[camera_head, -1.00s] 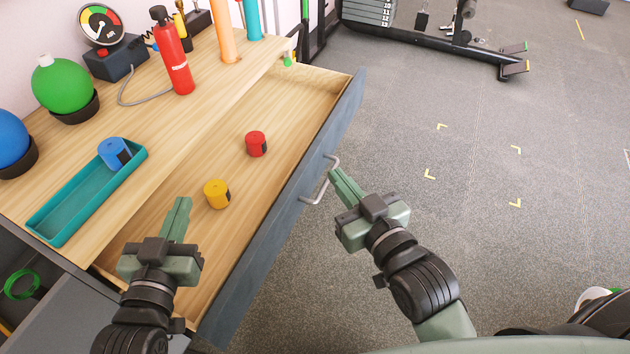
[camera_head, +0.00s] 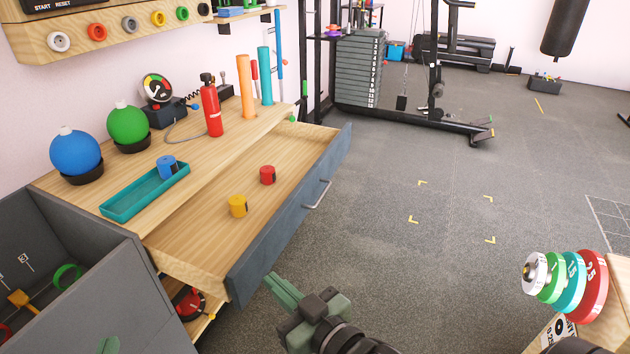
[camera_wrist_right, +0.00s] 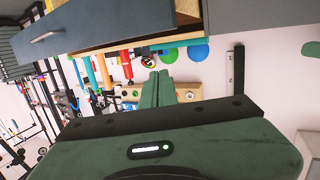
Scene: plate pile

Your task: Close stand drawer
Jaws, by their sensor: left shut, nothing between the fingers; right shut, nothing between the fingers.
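The stand (camera_head: 225,150) has a light wood top, and its wide drawer (camera_head: 200,247) is pulled well out. The drawer's dark blue-grey front (camera_head: 290,222) carries a metal bar handle (camera_head: 318,194). A yellow cylinder (camera_head: 237,206) and a red cylinder (camera_head: 267,175) stand in the drawer. My right gripper (camera_head: 283,290) is shut and empty, in front of the drawer front's near end and apart from it. The right wrist view shows its closed fingers (camera_wrist_right: 166,88), with the handle (camera_wrist_right: 47,36) at upper left. Only a green tip of my left gripper (camera_head: 108,345) shows at the bottom left edge.
A teal tray (camera_head: 130,204) with a blue cylinder (camera_head: 167,166), balls, a gauge and a red extinguisher (camera_head: 212,110) stand on top. A grey bin (camera_head: 110,255) is at the left. Coloured weight discs (camera_head: 590,287) stand at right. The floor before the drawer is clear.

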